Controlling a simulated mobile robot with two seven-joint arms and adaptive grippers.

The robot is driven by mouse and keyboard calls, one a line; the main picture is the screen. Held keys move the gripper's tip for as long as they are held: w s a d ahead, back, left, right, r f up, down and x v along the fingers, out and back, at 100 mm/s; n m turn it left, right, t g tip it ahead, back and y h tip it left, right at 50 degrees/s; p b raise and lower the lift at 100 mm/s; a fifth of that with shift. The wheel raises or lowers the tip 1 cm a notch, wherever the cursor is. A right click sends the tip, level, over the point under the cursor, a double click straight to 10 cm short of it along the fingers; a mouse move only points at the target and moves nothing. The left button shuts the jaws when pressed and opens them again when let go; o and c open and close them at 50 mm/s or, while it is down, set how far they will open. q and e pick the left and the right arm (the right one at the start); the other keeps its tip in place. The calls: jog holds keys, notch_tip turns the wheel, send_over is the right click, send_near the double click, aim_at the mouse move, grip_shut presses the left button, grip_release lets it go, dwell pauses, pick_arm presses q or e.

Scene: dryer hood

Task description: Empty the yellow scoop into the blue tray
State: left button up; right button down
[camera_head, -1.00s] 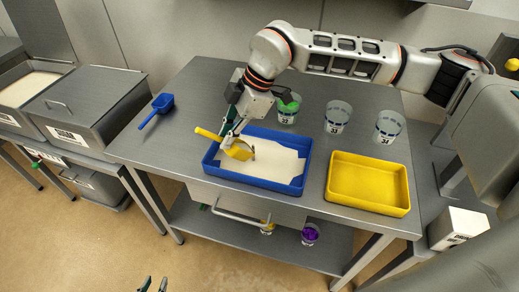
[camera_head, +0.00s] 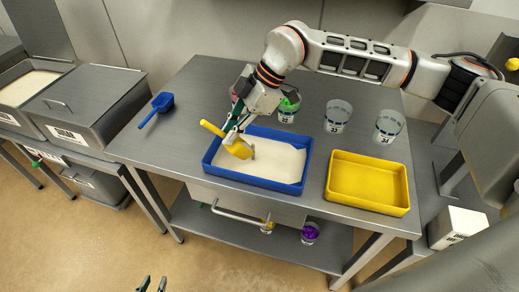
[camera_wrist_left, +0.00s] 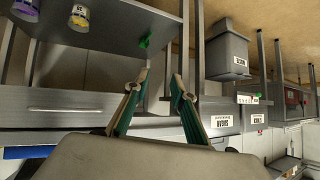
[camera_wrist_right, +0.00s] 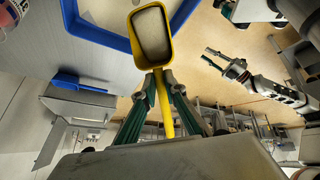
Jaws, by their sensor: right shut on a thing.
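The yellow scoop (camera_head: 240,151) is over the left part of the blue tray (camera_head: 308,165), its handle pointing up and left. My right gripper (camera_head: 232,137) is shut on its handle. The right wrist view shows the scoop's bowl (camera_wrist_right: 152,35) beyond the fingertips, with a greyish-white surface inside; I cannot tell how much it holds. White material lies across the tray floor. I cannot tell whether the scoop touches it. My left gripper (camera_head: 152,285) is low at the bottom edge of the head view, away from the table. Its fingers (camera_wrist_left: 161,78) are apart and empty.
A yellow tray (camera_head: 368,182) stands right of the blue one. Clear cups (camera_head: 338,116) stand behind the trays, one with something green (camera_head: 290,103). A blue scoop (camera_head: 157,108) lies at the table's left. Steel bins (camera_head: 85,108) stand further left.

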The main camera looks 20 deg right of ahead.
pick_arm(q)
jog(key=shift+d, duration=0.15)
pick_arm(e)
jog(key=shift+d, duration=0.15)
pick_arm(q)
jog(key=shift+w+r, duration=0.1)
jog(key=shift+w, duration=0.05)
pick_arm(e)
jog(key=shift+d+r+y, duration=0.15)
jog(key=shift+y, duration=0.15)
jog(key=shift+d+r+b, duration=0.1)
jog(key=shift+b, duration=0.25)
pick_arm(q)
jog(key=shift+w+d+r, duration=0.15)
jog(key=shift+d+r, duration=0.05)
jog(key=shift+d, duration=0.05)
pick_arm(e)
jog(key=shift+w, duration=0.1)
pick_arm(q)
jog(key=shift+d+f, duration=0.1)
jog(key=shift+d, duration=0.15)
pick_arm(e)
jog(key=shift+d+r+y, duration=0.15)
jog(key=shift+d+y, duration=0.1)
jog(key=shift+y, duration=0.25)
